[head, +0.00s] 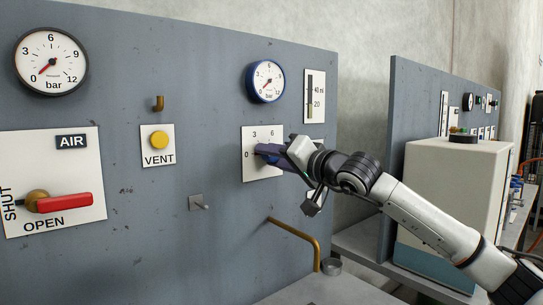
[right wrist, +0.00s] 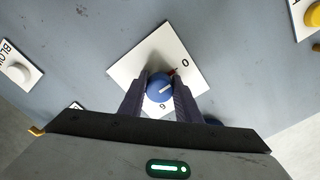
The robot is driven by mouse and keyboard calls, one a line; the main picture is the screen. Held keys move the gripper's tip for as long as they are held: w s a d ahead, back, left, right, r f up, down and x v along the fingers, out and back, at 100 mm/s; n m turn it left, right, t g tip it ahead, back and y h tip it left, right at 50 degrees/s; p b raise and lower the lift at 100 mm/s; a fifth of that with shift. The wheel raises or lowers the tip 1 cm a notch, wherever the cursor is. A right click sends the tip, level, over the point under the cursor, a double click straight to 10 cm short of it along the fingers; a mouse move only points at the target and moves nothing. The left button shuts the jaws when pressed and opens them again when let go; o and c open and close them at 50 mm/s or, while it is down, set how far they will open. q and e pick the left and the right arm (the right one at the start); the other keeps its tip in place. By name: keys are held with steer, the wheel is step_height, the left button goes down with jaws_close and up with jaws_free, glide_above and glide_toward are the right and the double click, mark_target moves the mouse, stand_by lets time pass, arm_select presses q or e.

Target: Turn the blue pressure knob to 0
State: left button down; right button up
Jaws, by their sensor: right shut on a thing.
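The blue pressure knob (right wrist: 160,88) is on a white dial plate marked 0, 3 and 6 (head: 262,171), fixed to the grey panel. My right gripper (head: 262,150) reaches it from the right in the head view and hides it there. In the right wrist view its two dark fingers (right wrist: 160,97) are shut on the knob, one on each side. A small reddish mark (right wrist: 172,72) shows by the knob near the 0. My left gripper is not in view.
The blue-rimmed gauge (head: 265,81) above reads near 0. A black-rimmed gauge (head: 51,61), red AIR handle (head: 64,202) and yellow VENT button (head: 159,139) are further left. A brass pipe (head: 295,238) juts out below the plate. A pale box (head: 455,195) stands at right.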

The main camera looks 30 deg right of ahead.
steer(key=shift+f, duration=0.1)
stand_by(0.3)
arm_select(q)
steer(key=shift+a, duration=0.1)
arm_select(e)
steer(key=o, duration=1.1)
steer(key=shift+c, duration=0.2)
arm_select(q)
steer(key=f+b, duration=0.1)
steer(key=b, duration=0.1)
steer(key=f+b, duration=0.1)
steer(key=b, duration=0.1)
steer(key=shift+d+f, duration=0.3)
arm_select(e)
steer(key=s, duration=1)
steer(key=shift+s+d, duration=0.15)
steer(key=shift+d, duration=0.2)
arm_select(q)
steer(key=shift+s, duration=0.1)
